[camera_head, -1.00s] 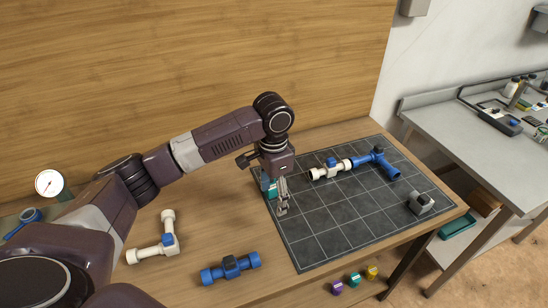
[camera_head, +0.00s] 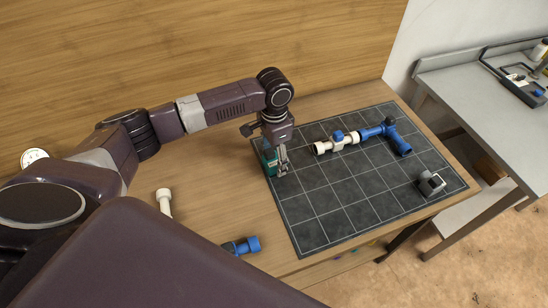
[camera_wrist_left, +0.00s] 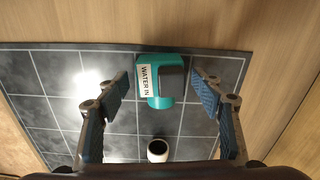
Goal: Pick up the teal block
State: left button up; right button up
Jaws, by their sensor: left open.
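The teal block (camera_wrist_left: 152,92) has a white "WATER IN" label and a dark grey part on its face. In the left wrist view it sits at the mat's edge, between the two spread blue-padded fingers, with gaps on both sides. My left gripper (camera_wrist_left: 163,90) is open and empty. In the head view my left gripper (camera_head: 276,161) points down at the mat's left edge and partly hides the teal block (camera_head: 268,163). My right gripper is not in view.
On the dark gridded mat (camera_head: 345,195) lie a white-and-blue pipe assembly (camera_head: 362,138) and a grey fitting (camera_head: 430,183). A white pipe piece (camera_head: 164,200) and a blue one (camera_head: 241,246) lie on the wooden table, partly hidden by my dark arm link. A wooden panel stands behind.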

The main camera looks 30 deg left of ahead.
pick_arm(q)
jog(key=shift+f, duration=0.3)
jog(key=c, duration=1.6)
grip_shut()
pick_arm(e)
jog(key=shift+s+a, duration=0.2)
pick_arm(q)
jog(key=shift+w+r, duration=0.1)
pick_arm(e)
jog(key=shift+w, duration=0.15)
